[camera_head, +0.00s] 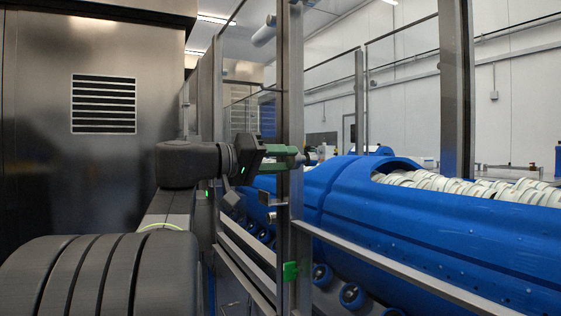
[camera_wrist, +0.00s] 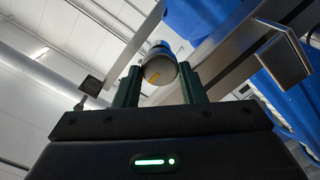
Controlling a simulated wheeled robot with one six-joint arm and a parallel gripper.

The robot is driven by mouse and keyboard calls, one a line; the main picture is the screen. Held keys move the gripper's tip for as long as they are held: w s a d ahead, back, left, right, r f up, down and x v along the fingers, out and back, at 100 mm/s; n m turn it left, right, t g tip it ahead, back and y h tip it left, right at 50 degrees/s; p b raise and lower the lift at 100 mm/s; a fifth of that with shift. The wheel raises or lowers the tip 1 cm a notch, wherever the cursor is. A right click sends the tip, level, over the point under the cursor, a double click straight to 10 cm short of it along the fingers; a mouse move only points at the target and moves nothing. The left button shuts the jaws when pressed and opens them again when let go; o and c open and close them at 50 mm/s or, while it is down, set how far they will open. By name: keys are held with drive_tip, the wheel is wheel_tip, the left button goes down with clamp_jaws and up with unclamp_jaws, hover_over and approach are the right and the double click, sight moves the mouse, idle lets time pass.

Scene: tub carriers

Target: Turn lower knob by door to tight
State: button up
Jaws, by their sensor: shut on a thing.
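The yellow mark looks slanted; I cannot tell how tight the knob is. The metal post (camera_head: 290,80) of the glazed guard stands beside my fingers.
A green block (camera_head: 290,271) is on the post lower down. A long blue tub carrier (camera_head: 430,225) holding white tubs (camera_head: 455,187) lies behind the guard rail (camera_head: 390,277). A steel cabinet (camera_head: 60,180) stands at left. A metal bracket (camera_wrist: 284,60) is close right of the fingers.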

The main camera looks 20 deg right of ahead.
drive_tip(key=o, duration=1)
drive_tip(key=shift+a, duration=0.1)
drive_tip(key=s+a+p, duration=0.1)
drive_tip(key=a+p, duration=0.2)
drive_tip(key=a, duration=1)
drive_tip(key=shift+a, duration=0.3)
drive_tip(key=d+b, duration=0.1)
drive_tip(key=d, duration=0.7)
drive_tip(key=w+d+b, duration=0.1)
drive_tip(key=d, duration=0.3)
drive_tip(key=shift+f+b, duration=0.1)
drive_tip(key=shift+b, duration=0.25)
drive_tip(key=shift+d, duration=0.9)
